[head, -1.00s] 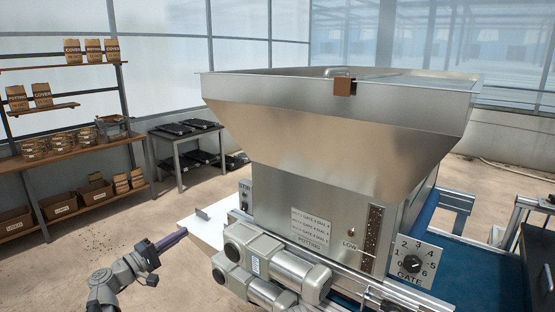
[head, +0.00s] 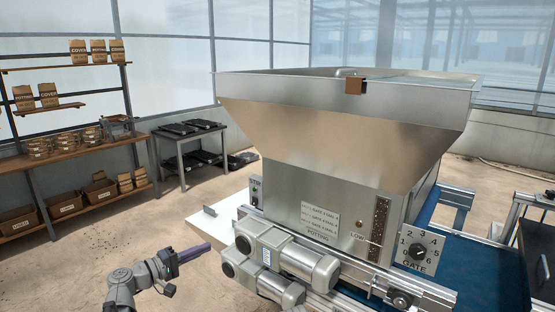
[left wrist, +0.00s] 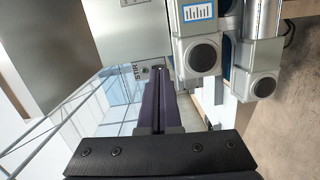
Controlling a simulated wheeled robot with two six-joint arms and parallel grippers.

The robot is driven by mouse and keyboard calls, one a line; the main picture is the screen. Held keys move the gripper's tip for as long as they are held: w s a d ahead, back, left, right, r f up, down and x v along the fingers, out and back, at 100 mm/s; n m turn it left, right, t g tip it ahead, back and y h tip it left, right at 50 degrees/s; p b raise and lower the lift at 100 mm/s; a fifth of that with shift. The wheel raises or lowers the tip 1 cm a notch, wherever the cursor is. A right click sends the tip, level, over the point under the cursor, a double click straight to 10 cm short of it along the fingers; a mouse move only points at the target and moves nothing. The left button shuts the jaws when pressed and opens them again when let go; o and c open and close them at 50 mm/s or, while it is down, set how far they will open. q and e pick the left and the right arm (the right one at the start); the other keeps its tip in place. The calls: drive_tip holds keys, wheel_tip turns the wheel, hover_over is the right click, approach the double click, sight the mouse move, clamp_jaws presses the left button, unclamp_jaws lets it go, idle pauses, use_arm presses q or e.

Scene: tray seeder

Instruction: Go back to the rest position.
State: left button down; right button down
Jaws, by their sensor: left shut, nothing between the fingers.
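My left gripper (head: 208,246) is at the lower left of the head view, its purple fingers together and empty. It points right, toward the tray seeder's white side plate (head: 232,215), and appears apart from the machine. In the left wrist view its closed fingers (left wrist: 158,85) show in the middle, with the STIR switch panel (left wrist: 142,73) and grey motors (left wrist: 200,55) beyond. The seeder's large steel hopper (head: 335,130) stands right of the gripper in the head view. My right gripper does not show.
The grey motors (head: 285,255) stick out toward me at the machine's front, beside my left gripper. A gate dial (head: 418,252) and blue conveyor belt (head: 490,260) are at right. Shelves (head: 75,150) and a small table (head: 190,135) stand behind at left. Floor between is clear.

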use_arm(q)
drive_tip(key=s+d+f+m+g+y, duration=0.25)
drive_tip(key=s+d+f+g, duration=0.35)
drive_tip(key=d, duration=0.3)
drive_tip(key=s+d+f+m+g+y, duration=0.2)
drive_tip(key=s+d+f+m+g, duration=0.15)
drive_tip(key=s+d+f, duration=0.4)
drive_tip(key=s+f+m+g+y, duration=0.2)
drive_tip(key=s+f+m+y, duration=0.3)
drive_tip(key=s+f+y, duration=0.2)
drive_tip(key=s+y, duration=0.2)
drive_tip(key=s, duration=0.2)
drive_tip(key=shift+s+a+m+g, duration=0.25)
drive_tip(key=shift+a+m+g, duration=0.05)
drive_tip(key=shift+m+g, duration=0.1)
